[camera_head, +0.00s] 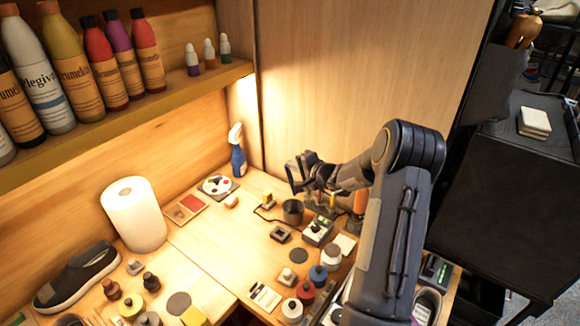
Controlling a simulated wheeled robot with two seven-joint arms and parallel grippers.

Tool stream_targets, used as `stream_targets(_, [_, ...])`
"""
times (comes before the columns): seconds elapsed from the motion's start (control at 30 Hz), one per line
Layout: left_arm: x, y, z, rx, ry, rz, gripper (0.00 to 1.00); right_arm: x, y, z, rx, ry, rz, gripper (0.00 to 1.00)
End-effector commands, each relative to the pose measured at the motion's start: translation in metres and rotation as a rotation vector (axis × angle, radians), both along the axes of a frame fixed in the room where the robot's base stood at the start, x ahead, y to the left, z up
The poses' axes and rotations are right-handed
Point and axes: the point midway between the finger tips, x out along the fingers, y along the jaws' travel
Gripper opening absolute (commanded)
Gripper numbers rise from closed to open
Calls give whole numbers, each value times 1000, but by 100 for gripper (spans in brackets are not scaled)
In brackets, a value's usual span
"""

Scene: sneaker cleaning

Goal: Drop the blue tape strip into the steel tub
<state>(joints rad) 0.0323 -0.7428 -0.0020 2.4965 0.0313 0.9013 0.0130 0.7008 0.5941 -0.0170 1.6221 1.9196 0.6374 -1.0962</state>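My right arm rises from the lower right and bends over the table. My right gripper (297,178) is above the back of the table, near a small dark grey metal cup (292,211). The fingers are small and dark here, and I cannot tell whether they are open or shut, or hold anything. I cannot make out the blue tape strip. A metal-rimmed container (428,305) at the lower right, partly hidden by my arm, may be the steel tub. My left gripper is not in view.
A paper towel roll (134,214) and a dark sneaker (78,276) stand at the left. A blue spray bottle (237,155) stands at the back. Small jars, including a red-topped one (306,291), crowd the front. A bottle shelf (120,112) overhangs the left.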

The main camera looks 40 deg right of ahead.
Motion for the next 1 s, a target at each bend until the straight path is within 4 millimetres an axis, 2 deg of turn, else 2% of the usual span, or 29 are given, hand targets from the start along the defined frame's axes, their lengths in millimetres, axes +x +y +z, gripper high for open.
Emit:
stream_targets(0.5, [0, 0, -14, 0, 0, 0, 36, 0, 0, -49, 1, 1, 1, 0])
stream_targets(1.0, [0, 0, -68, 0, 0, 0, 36, 0, 1, -88, -1, 0, 1, 0])
